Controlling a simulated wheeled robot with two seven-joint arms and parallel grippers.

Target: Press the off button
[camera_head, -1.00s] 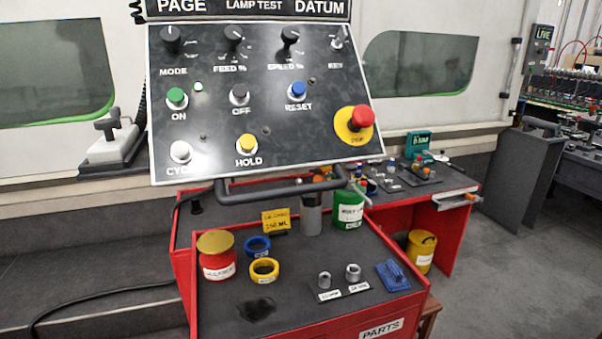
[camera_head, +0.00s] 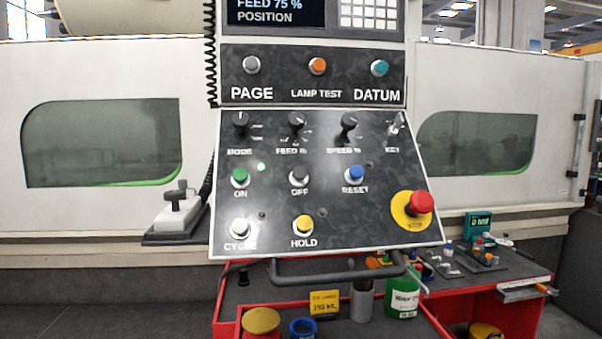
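The off button (camera_head: 299,174) is a dark grey cap in a light ring, in the middle row of the tilted black control panel (camera_head: 330,215). Its label OFF is just below it. The green ON button (camera_head: 239,177) is to its left, with a small lit green lamp (camera_head: 261,167) between them. The blue RESET button (camera_head: 354,174) is to its right. The yellow HOLD button (camera_head: 302,225) is below it. Neither of my grippers shows in the view.
A red stop button (camera_head: 421,202) on a yellow disc sits at the panel's right. A handle bar (camera_head: 335,275) runs under the panel. Below is a red cart (camera_head: 228,312) with a green can (camera_head: 402,298) and other items. The space before the panel is clear.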

